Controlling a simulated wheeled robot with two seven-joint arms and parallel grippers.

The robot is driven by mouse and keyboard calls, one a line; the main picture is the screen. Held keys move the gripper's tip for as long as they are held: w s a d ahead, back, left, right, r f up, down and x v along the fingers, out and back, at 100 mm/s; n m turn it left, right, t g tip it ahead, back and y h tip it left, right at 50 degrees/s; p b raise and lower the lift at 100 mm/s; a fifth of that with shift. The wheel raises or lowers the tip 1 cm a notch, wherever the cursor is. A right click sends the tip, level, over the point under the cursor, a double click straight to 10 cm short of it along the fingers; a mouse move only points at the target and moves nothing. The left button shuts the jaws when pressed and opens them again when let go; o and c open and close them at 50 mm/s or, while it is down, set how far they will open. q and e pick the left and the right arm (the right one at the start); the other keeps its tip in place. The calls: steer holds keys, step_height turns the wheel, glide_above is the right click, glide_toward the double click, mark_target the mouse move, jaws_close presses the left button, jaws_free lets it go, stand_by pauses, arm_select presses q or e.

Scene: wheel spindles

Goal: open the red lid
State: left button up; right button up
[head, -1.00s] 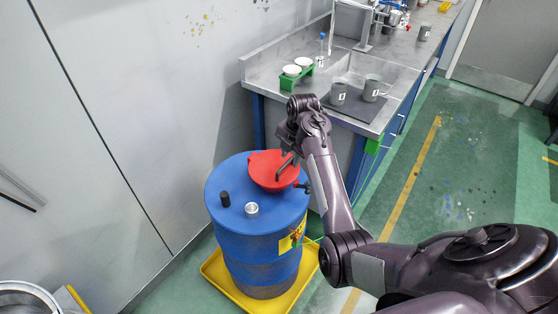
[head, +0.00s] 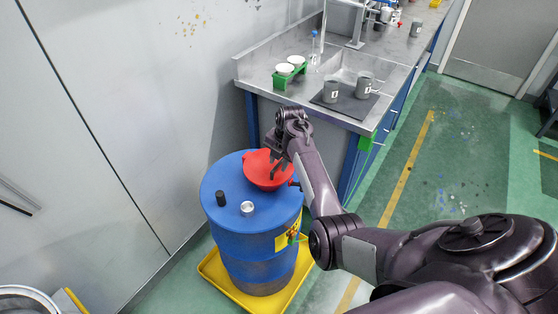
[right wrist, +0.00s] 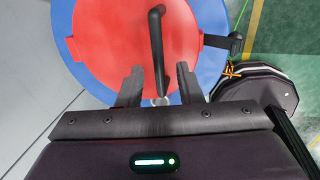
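My right gripper (head: 276,172) is over the lid from the right. In the right wrist view its two fingers (right wrist: 158,86) are apart, with the near end of the handle between or just ahead of them. I cannot tell whether they touch it. My left gripper is in no view.
The drum stands in a yellow tray (head: 222,284). A black cap (head: 221,198) and a silver cap (head: 247,208) are on the drum top. A bench (head: 300,100) with mugs (head: 331,90) and a green rack (head: 289,76) stands behind. Green floor is free at the right.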

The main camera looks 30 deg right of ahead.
jaws_close()
steer(key=shift+r, duration=0.15)
